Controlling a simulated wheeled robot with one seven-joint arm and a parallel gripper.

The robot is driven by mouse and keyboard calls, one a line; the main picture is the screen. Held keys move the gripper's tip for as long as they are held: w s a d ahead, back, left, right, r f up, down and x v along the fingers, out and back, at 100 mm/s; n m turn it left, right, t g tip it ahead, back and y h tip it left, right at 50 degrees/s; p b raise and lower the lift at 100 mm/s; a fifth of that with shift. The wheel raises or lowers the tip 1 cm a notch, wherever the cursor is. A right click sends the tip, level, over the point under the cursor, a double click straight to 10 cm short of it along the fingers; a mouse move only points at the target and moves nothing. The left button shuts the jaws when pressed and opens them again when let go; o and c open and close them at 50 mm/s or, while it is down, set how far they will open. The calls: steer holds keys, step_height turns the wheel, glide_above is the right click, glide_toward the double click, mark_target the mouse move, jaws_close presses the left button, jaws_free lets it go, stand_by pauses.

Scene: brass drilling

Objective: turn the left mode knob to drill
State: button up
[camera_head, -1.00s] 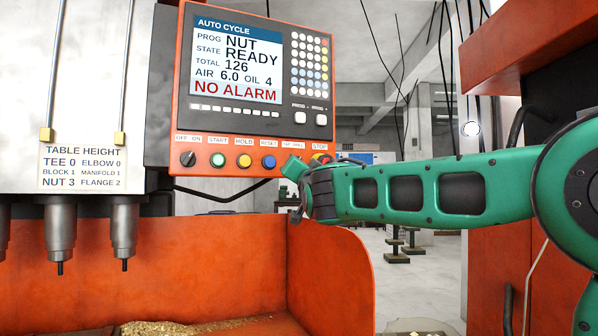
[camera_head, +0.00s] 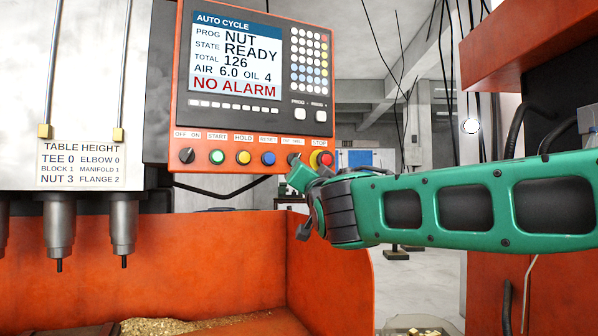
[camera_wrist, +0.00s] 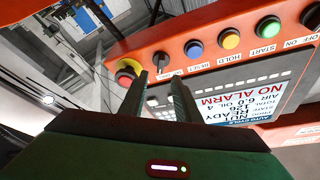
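A black rotary knob (camera_head: 293,159), with a small label above it that appears to read tap and drill, sits between the blue and red buttons on the orange control panel (camera_head: 250,172). It also shows in the wrist view (camera_wrist: 161,59), just beyond my fingertips. Which way its pointer faces is too small to tell. My gripper (camera_head: 303,174) is just below and right of this knob, partly covering its surroundings. In the wrist view my gripper (camera_wrist: 158,74) has its two fingers apart, with nothing between them. The fingers point toward the knob; contact is not visible.
The red stop button (camera_head: 321,159) is close to my gripper on the right. The blue reset button (camera_head: 268,158) is on the left. An off/on knob (camera_head: 187,156) is at the panel's left end. The screen (camera_head: 237,57) reads no alarm. An orange guard wall (camera_head: 330,255) stands below.

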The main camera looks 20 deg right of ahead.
steer(key=shift+v, duration=1.35)
